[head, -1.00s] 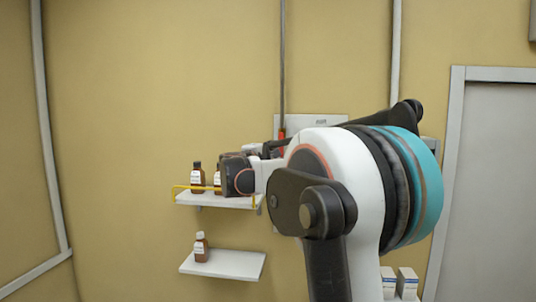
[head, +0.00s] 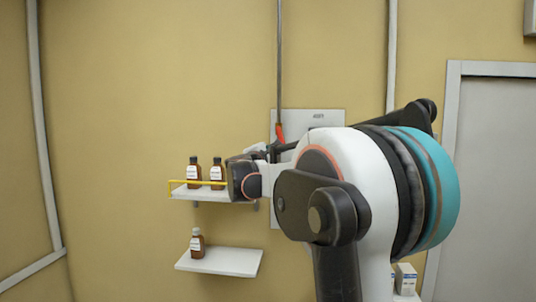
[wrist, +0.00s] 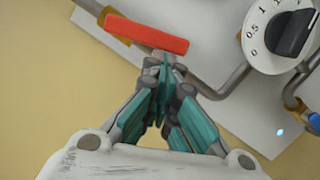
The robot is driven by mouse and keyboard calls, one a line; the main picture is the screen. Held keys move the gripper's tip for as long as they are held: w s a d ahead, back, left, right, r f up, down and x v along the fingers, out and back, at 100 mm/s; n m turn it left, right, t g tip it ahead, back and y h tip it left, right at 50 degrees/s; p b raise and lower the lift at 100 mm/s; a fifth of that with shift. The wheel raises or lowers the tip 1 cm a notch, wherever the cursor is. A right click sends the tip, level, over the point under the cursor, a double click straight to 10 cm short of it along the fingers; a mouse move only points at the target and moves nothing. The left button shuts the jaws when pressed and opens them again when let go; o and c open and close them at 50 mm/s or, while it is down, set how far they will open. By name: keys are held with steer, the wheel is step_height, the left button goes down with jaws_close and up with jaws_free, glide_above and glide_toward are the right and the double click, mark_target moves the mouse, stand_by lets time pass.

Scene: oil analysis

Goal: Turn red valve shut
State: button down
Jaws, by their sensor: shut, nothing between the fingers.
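The red valve handle (wrist: 146,34) is a flat bar at the top of the wrist view, on a brass fitting (wrist: 112,18) at its left end. It lies nearly level in that view, sloping slightly down to the right. My gripper (wrist: 166,64) is shut and empty, its teal fingertips at the lower edge of the handle, right of its middle. I cannot tell whether they touch it. In the head view the red handle (head: 279,132) shows small and tilted below a vertical pipe; my arm hides most of my gripper there.
A dial (wrist: 283,35) with a black knob is right of the handle on the panel (wrist: 205,82), with grey pipes and a blue handle (wrist: 314,121) nearby. Brown bottles stand on the upper shelf (head: 208,193), behind a yellow rail, and on the lower shelf (head: 222,262).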

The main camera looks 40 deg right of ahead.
steer(key=s+d+r+n+t+b, duration=0.2)
steer(key=s+d+n+t+b, duration=0.1)
steer(key=n, duration=1.1)
steer(key=shift+s+d+r+n+t+y, duration=0.3)
steer(key=shift+s+d+t+y, duration=0.15)
steer(key=shift+s+d, duration=0.6)
steer(key=shift+s+a, duration=0.15)
steer(key=shift+s, duration=0.15)
